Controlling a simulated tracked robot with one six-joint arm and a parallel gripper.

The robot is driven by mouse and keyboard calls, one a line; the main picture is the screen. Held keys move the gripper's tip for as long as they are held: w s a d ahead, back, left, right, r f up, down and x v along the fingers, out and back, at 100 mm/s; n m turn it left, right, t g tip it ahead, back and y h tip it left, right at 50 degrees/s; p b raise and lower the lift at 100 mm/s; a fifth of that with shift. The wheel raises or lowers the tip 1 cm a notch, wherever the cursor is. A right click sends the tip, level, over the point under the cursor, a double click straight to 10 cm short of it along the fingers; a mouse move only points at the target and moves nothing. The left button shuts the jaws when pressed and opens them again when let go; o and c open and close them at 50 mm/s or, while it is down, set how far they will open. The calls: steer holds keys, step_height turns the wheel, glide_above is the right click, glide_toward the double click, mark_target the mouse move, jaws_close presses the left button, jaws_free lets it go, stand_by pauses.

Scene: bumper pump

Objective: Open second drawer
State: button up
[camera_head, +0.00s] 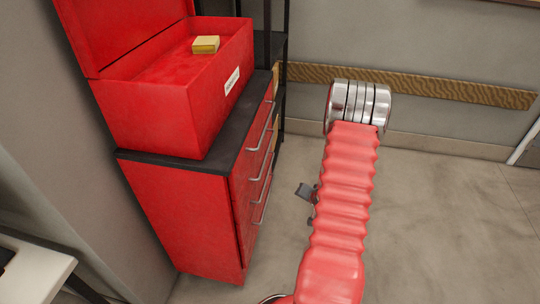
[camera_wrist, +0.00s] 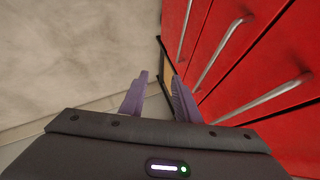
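The red cabinet (camera_head: 185,215) stands left of centre in the head view, with several drawers stacked on its right-facing front. Each has a silver bar handle; the second from the top (camera_head: 259,134) is visible, and all drawers look shut. In the wrist view the red drawer fronts (camera_wrist: 245,55) fill the right side, with silver handles (camera_wrist: 222,53) running at a slant. My gripper (camera_wrist: 160,76) has its two purple fingers apart with nothing between them. It is beside the drawer fronts, not around a handle. In the head view my arm hides most of the gripper.
An open red box (camera_head: 150,115) holding a yellow block (camera_head: 206,44) sits on the cabinet's dark top. A black shelf frame (camera_head: 284,60) stands behind the cabinet. A white table (camera_head: 35,275) is at lower left. The floor (camera_head: 445,225) to the right is clear.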

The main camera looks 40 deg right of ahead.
steer(key=w+a+r+m+t+y, duration=0.1)
steer(key=w+r+m+t, duration=0.3)
steer(key=w+r+t, duration=0.3)
step_height(320, 180, up, 2)
steer(key=shift+w+a+r+m+t+y, duration=0.1)
steer(key=shift+w+a+m+t+y, duration=0.25)
steer(key=shift+t, duration=0.35)
steer(key=shift+w, duration=0.1)
steer(key=w+d+f, duration=0.1)
steer(key=w+f, duration=0.1)
steer(key=w, duration=1.1)
steer(key=shift+w+d, duration=0.2)
steer(key=shift+d, duration=0.2)
steer(key=shift+c, duration=0.5)
jaws_close()
